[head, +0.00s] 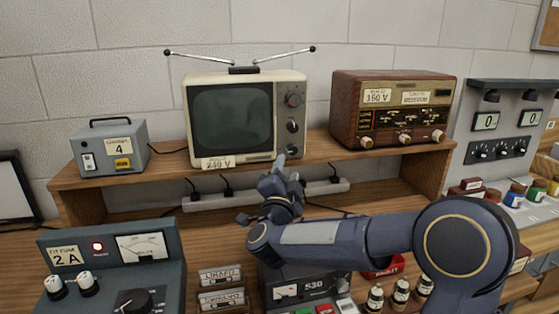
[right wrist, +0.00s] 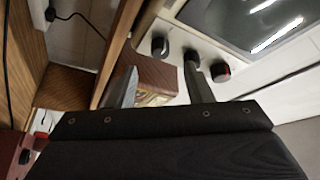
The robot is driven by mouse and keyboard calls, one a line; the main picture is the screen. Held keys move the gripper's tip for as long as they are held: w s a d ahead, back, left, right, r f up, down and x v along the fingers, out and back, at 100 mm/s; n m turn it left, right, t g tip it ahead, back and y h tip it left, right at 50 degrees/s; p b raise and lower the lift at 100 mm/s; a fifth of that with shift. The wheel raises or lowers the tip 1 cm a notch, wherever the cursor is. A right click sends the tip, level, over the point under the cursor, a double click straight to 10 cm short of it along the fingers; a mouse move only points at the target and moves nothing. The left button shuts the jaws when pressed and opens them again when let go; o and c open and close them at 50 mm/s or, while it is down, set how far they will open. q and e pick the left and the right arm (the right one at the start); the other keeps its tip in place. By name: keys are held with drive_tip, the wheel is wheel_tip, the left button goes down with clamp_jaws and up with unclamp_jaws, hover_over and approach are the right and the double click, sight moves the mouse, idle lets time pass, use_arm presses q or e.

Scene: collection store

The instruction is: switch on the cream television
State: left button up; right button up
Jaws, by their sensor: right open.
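The cream television (head: 246,78) stands on the wooden shelf with a dark screen and a 240 V label at its lower front. Its control panel at the right has several knobs: an upper one (head: 292,99), a middle one (head: 292,126) and a lower one (head: 292,150). My right gripper (head: 284,168) is open, just below and in front of the lower knob. In the right wrist view the gripper (right wrist: 158,84) is empty, with the tilted television panel (right wrist: 177,22) beyond; one finger partly covers a knob. Contact cannot be told. My left gripper is out of view.
A brown wooden radio (head: 393,88) stands right of the television, a grey box (head: 110,157) left. A power strip (head: 215,201) runs below the shelf (head: 160,176). A meter unit (head: 75,258), cassettes (head: 220,278) and small bottles (head: 400,291) crowd the bench below.

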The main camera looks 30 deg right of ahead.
sight(292, 153)
drive_tip(key=p+x, duration=0.1)
drive_tip(key=x, duration=0.6)
drive_tip(key=shift+p, duration=0.3)
drive_tip(key=shift+s, duration=0.1)
drive_tip(key=c, duration=1)
